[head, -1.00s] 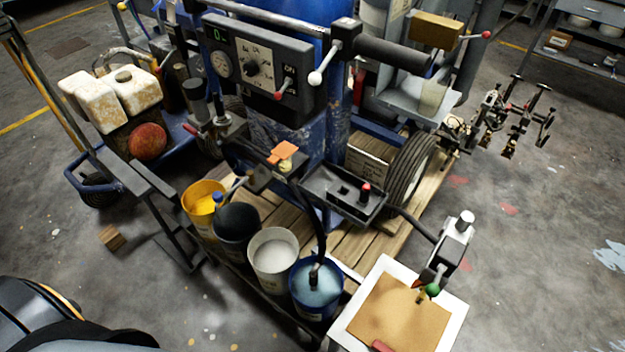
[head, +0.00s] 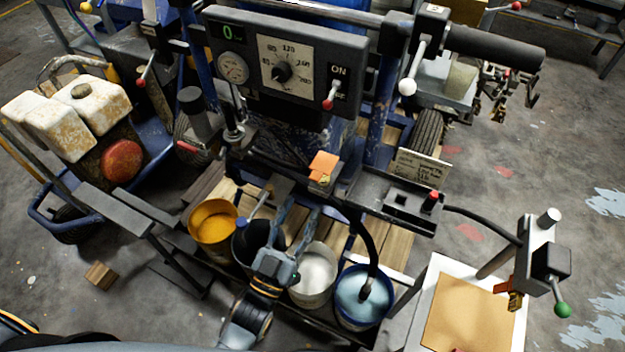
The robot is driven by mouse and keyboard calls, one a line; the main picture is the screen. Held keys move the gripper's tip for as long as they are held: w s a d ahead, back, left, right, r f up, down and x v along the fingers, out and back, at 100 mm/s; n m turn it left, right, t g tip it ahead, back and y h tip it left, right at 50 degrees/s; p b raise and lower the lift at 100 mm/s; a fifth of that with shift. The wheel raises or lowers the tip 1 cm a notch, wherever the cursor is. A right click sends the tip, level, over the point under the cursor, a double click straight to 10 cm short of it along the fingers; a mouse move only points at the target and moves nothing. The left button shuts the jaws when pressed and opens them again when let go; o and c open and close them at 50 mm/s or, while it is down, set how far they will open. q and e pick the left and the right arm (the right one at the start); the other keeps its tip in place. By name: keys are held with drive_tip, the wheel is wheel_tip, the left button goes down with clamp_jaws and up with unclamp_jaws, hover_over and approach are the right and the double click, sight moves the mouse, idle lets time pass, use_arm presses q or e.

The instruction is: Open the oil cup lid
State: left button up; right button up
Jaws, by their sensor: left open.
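A small orange flap (head: 323,167), with a yellowish part under its lower edge, sits on the machine behind the buckets. It is the likeliest oil cup lid, but I cannot tell for sure; it looks closed. My left gripper (head: 298,200) reaches up from the bottom of the head view, over the buckets. Its fingers are apart and appear empty. The fingertips are below and slightly left of the orange flap, with a visible gap. My right gripper is not in view.
A grey control panel (head: 285,65) with a lever stands above the flap. A black tray (head: 395,203) and a dark hose (head: 368,245) are to its right. Yellow (head: 213,228), white (head: 315,274) and blue (head: 362,305) buckets stand below.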

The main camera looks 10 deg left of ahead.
sight(313, 180)
use_arm(q)
drive_tip(key=x, duration=0.5)
drive_tip(key=shift+w+r+p, duration=0.15)
drive_tip(key=shift+w+p, duration=0.25)
drive_tip(key=shift+w+d+r, duration=0.15)
drive_tip(key=shift+w, duration=0.2)
clamp_jaws()
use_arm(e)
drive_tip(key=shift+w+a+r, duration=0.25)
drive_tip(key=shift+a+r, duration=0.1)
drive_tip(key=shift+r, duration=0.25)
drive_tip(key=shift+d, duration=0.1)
